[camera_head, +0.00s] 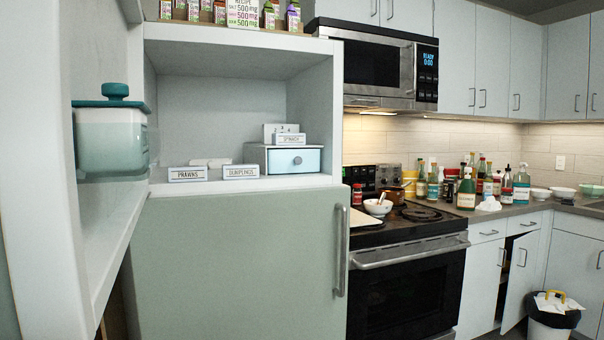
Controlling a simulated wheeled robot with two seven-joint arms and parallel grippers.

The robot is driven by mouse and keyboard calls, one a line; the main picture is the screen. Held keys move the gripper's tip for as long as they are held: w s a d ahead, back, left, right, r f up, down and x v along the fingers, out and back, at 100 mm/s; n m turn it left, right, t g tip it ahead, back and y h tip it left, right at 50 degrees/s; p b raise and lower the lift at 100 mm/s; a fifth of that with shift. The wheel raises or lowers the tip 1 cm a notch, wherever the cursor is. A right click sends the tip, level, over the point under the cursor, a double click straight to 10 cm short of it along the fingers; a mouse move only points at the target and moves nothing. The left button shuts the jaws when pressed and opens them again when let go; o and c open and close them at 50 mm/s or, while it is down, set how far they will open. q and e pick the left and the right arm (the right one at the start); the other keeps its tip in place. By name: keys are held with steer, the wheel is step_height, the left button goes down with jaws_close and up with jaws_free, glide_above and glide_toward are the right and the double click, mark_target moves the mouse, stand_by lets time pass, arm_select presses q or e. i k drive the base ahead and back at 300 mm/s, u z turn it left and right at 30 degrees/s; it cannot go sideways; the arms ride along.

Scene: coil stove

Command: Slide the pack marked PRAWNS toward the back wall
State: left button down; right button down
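The pack marked PRAWNS (188,174) is a small flat white box with a dark-lettered label on its front. It lies near the front left of the open shelf (160,189) above the pale green fridge door. A similar pack marked DUMPLINGS (241,171) lies to its right, with a gap between them. A plain whitish pack (212,162) shows partly behind these two. The back wall (222,110) of the shelf is bare behind them. Neither of my grippers is in view.
A pale blue drawer box (296,160) stands on the shelf's right side, with a SPINACH pack (289,139) and another pack on top. A teal-lidded pot (110,138) sits on the left side shelf. The shelf's left wall is close to the PRAWNS pack.

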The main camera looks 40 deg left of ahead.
mark_target(180, 174)
steer(key=z, duration=0.05)
steer(key=i, duration=1.55)
steer(key=u, duration=0.45)
